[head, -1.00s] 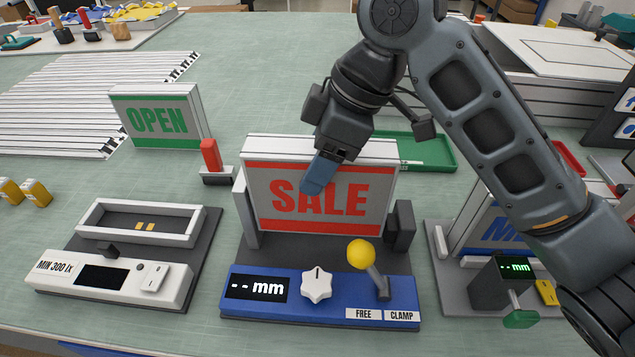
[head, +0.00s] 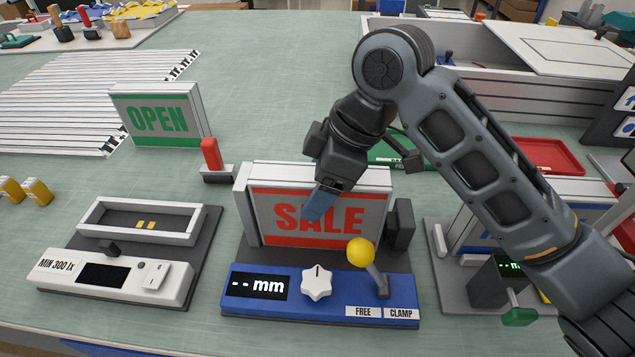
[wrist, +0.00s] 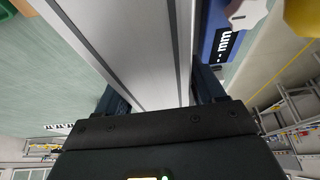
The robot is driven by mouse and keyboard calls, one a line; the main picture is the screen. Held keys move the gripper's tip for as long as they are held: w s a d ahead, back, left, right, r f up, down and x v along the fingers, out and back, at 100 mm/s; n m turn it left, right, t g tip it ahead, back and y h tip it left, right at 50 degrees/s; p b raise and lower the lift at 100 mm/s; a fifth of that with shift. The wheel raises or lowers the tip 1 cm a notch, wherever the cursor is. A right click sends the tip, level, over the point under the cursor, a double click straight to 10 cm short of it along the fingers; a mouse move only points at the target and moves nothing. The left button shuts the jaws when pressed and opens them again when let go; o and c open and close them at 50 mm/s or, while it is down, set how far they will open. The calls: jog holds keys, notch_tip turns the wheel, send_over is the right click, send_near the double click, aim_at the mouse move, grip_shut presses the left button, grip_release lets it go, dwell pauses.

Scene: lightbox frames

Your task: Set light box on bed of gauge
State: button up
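The SALE light box (head: 280,238), grey with red bands and white edges, stands upright in my gripper (head: 322,198). In the head view one blue-grey finger lies across its front face; the other finger is hidden behind. In the wrist view the box (wrist: 140,50) fills the space between both fingers (wrist: 160,95). The gauge (head: 330,312) has a blue front panel reading "-- mm", a white knob and a yellow-knobbed lever (head: 362,252) near the FREE and CLAMP labels. The box is between its pale left stop and dark right block (head: 402,226), low over the dark bed (head: 290,256); contact cannot be told.
An OPEN box (head: 158,118) stands at the back left, near a red-handled tool (head: 212,158). A light-meter station (head: 120,270) sits left. Another measuring station with a blue-lettered box (head: 470,240) stands right, partly behind my arm. Green and red trays (head: 545,155) lie behind.

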jog(key=shift+o, duration=1.1)
jog(key=shift+r, duration=0.15)
jog(key=b+v, duration=0.1)
jog(key=v, duration=1.1)
jog(key=shift+c, duration=0.5)
